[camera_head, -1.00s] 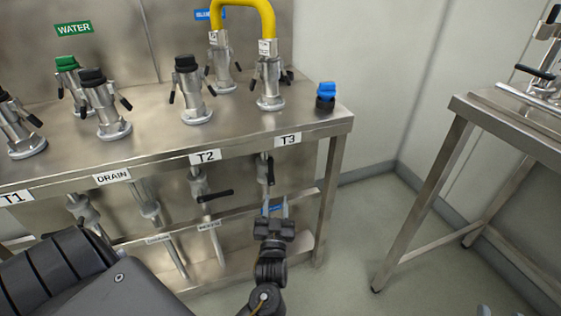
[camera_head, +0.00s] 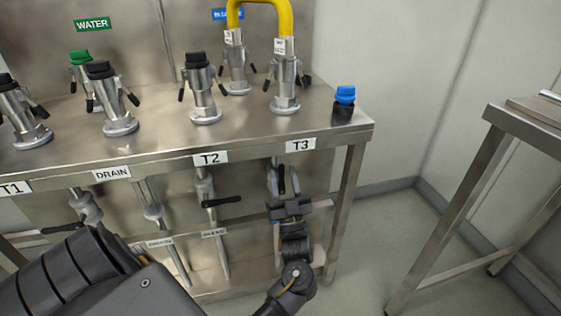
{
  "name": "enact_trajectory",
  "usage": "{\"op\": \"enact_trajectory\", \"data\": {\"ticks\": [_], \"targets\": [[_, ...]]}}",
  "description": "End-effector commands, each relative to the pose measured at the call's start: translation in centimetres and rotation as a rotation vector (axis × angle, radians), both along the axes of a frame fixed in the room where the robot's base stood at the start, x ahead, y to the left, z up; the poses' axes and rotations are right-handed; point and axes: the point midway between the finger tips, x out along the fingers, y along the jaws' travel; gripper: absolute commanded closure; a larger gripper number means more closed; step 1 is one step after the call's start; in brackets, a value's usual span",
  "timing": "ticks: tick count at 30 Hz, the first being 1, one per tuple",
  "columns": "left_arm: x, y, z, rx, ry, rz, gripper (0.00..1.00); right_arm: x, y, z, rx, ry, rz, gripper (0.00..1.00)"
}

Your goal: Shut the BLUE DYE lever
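Under the T3 label (camera_head: 300,144), a black valve lever (camera_head: 281,178) points along its pipe, roughly upright. A blue sign (camera_head: 227,14), its text partly hidden by the yellow hose, is on the back wall above this column. My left gripper (camera_head: 284,186) is just below and in front of the T3 lever, pointing up at it. Its fingers look apart, near the lever; whether they touch it I cannot tell. The lower pipe is partly hidden behind the gripper. My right gripper is not in view.
The T2 lever (camera_head: 222,201) lies crosswise to its pipe, left of my gripper. The steel bench (camera_head: 235,140) overhangs the valves, and its right leg (camera_head: 345,195) is close by. A blue-capped fitting (camera_head: 344,103) stands on top. Another steel table (camera_head: 530,120) is right; floor between is clear.

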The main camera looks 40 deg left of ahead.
Motion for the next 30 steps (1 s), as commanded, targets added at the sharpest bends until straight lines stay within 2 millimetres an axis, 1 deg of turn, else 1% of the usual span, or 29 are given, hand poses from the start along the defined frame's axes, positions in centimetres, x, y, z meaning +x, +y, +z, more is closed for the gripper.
{"op": "enact_trajectory", "data": {"ticks": [1, 3, 9, 20, 28, 29, 30], "targets": [[0.4, 0.6, 0.7, 0.002, -0.003, 0.0, 0.62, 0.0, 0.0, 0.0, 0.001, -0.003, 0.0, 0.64], [0.8, 1.2, 1.5, 0.002, -0.002, 0.001, 0.62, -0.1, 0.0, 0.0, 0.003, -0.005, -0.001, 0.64], [1.6, 2.3, 2.8, 0.001, -0.001, 0.0, 0.62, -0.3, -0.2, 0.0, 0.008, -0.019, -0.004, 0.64], [1.8, 2.6, 3.1, 0.0, 0.001, 0.001, 0.62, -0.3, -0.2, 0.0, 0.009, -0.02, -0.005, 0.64], [1.8, 2.6, 3.1, 0.0, 0.001, 0.001, 0.97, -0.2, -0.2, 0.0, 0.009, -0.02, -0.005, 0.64], [1.8, 2.6, 3.1, 0.0, 0.001, 0.001, 1.0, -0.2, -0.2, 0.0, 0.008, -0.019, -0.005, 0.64], [1.8, 2.6, 3.1, 0.0, 0.001, 0.001, 1.0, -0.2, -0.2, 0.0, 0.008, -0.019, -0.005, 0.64]]}}
